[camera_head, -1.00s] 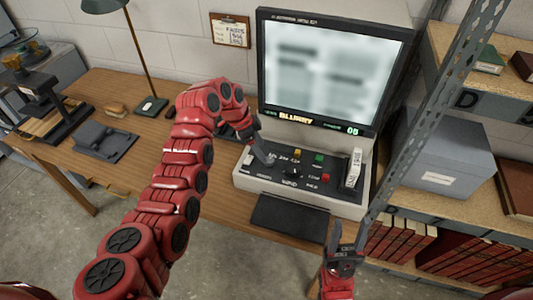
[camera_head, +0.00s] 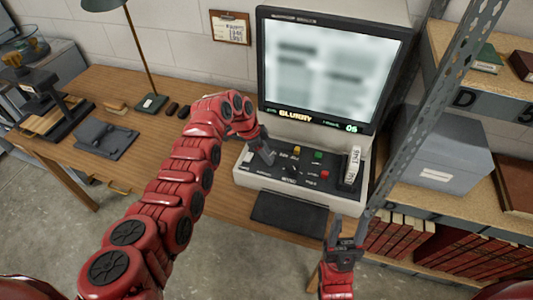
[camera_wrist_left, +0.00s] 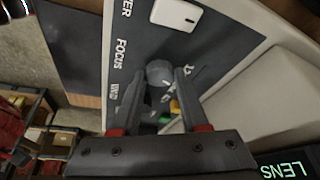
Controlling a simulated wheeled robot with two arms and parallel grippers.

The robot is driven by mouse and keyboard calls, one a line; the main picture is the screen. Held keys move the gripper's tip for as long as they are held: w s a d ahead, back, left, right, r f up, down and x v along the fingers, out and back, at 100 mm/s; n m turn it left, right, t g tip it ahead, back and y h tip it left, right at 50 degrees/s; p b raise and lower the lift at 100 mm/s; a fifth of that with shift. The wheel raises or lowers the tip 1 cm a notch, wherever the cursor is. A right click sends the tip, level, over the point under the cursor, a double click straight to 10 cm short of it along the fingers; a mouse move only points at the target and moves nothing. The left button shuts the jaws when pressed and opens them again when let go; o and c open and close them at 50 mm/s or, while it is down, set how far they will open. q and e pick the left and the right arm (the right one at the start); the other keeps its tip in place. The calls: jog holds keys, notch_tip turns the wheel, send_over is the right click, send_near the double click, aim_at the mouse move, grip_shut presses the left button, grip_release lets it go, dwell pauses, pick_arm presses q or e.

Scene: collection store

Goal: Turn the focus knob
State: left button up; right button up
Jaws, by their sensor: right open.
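The grey microfilm reader stands on the wooden desk, with a dark control panel (camera_head: 310,187) below its screen (camera_head: 330,75). The screen is blurred and reads "BLURRY" and what looks like 05. The round grey focus knob (camera_wrist_left: 158,72) shows in the left wrist view beside the word FOCUS. My left gripper (camera_wrist_left: 159,74) has its fingertips apart, one on each side of this knob; whether they touch it is unclear. In the head view my left gripper (camera_head: 266,154) points down at the panel's left part and hides the knob. My right gripper (camera_head: 347,229) is open and empty before the desk's front edge.
A black knob (camera_head: 292,171) and yellow, green and red buttons (camera_head: 325,174) sit on the panel. A white piece (camera_head: 354,164) stands at its right. A metal shelf post (camera_head: 425,120) rises close on the right, beside a grey box (camera_head: 440,155).

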pick_arm(q)
grip_shut()
jog(key=shift+n+t+p, duration=0.35)
jog(key=shift+n+t, duration=0.05)
jog(key=shift+n, duration=0.6)
jog(key=shift+s+d+n, duration=0.1)
jog(key=shift+n, duration=0.6)
jog(key=n+t+y+b, duration=0.1)
jog(key=n, duration=0.1)
jog(key=shift+s+f+n, duration=0.1)
jog(key=shift+s+n, duration=0.05)
jog(key=shift+n, duration=0.25)
jog(key=shift+n+t+b, duration=0.3)
jog(key=shift+n+t, duration=0.2)
jog(key=shift+n, duration=0.3)
